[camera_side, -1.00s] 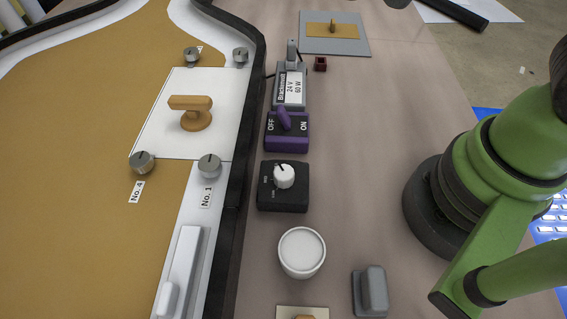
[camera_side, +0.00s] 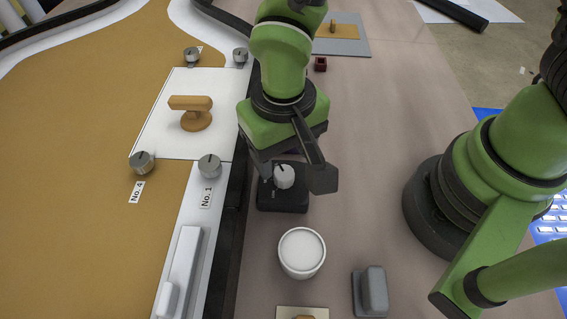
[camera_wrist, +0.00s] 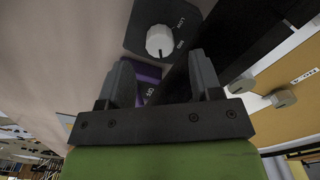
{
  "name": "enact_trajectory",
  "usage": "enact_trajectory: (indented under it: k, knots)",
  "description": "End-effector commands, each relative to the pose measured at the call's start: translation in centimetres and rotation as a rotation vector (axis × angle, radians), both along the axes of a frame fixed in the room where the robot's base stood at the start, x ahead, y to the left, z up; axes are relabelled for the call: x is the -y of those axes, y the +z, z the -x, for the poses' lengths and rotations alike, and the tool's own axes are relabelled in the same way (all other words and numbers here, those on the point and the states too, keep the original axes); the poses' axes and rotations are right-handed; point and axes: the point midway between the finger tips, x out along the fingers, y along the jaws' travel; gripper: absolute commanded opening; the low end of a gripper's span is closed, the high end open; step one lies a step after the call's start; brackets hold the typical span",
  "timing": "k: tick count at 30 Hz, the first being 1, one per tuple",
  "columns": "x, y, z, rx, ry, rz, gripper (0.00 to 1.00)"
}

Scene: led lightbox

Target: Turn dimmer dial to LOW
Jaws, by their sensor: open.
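The dimmer is a black box (camera_side: 284,203) with a white round dial (camera_side: 284,177) on top. The label LOW can be read there, and part of another word. My gripper (camera_side: 292,183) is open above the box. In the side view its two fingers straddle the dial's position, and I cannot tell whether they touch it. In the wrist view the gripper (camera_wrist: 160,82) has nothing between its fingertips.
The purple ON/OFF switch (camera_wrist: 149,80) is mostly hidden behind my gripper. A white round pot (camera_side: 301,253) and a grey block (camera_side: 371,291) stand nearer the camera. The black lightbox edge (camera_side: 236,215) runs along the left, with knob No. 1 (camera_side: 209,166) beyond it.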

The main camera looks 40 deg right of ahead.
Motion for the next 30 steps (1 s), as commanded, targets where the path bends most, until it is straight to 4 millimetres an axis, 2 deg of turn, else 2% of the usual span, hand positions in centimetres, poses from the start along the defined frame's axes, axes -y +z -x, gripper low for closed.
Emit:
enact_trajectory:
  k: [3,7,18,20,25,30]
  knots:
    - [0.1,-2.0,0.1,-0.003,0.000,0.003,0.59]
    - [0.0,-3.3,0.0,-0.001,-0.001,0.001,0.59]
    - [0.0,-4.0,0.0,0.001,-0.001,-0.002,0.59]
    - [0.0,-4.0,0.0,0.001,-0.001,-0.002,0.47]
    - [0.0,-4.0,0.0,0.001,-0.001,-0.002,0.09]
    - [0.0,-3.9,0.0,0.001,0.004,-0.002,0.09]
